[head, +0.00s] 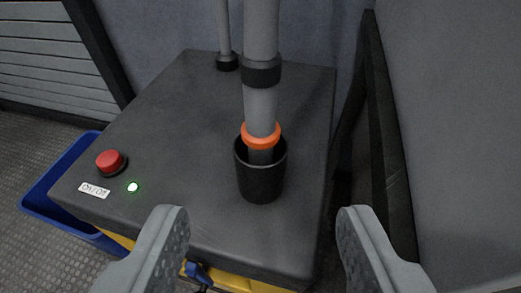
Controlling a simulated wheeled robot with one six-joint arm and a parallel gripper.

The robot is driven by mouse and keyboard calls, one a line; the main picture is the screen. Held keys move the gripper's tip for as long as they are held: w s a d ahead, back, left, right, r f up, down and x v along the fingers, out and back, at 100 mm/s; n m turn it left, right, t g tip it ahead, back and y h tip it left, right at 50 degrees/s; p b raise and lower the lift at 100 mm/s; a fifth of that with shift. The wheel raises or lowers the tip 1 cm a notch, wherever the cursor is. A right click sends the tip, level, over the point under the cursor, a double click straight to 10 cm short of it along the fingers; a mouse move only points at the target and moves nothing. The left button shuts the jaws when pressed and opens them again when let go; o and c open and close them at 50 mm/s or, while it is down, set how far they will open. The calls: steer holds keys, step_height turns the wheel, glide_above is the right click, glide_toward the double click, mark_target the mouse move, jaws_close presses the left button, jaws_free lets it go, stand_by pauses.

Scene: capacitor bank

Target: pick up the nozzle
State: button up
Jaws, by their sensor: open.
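The nozzle (261,108) looks to be the thick grey tube with an orange ring near its lower end. It stands upright with its lower end inside a black cup-shaped holder (260,180) on a dark cabinet top. A black collar circles the tube higher up, and its upper part runs out of the picture. The tip inside the holder is hidden. My gripper (262,215) is open and empty. Its two grey fingers are spread wide at the bottom of the picture, on the near side of the holder, one to each side of it.
The cabinet top (180,130) carries a red button (110,161), an ON/OFF label (95,190) and a lit green light (133,187). A thinner grey pipe (224,25) rises behind. A blue bin (50,190) stands at the left. A grey panel (455,150) closes the right side.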

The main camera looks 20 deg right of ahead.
mark_target(260, 118)
steer(key=x, duration=1.1)
steer(key=shift+w+d+f, duration=0.1)
steer(key=shift+w+f, duration=0.1)
steer(key=shift+w, duration=0.15)
steer(key=shift+x, duration=2.7)
steer(key=shift+f, duration=0.15)
jaws_close()
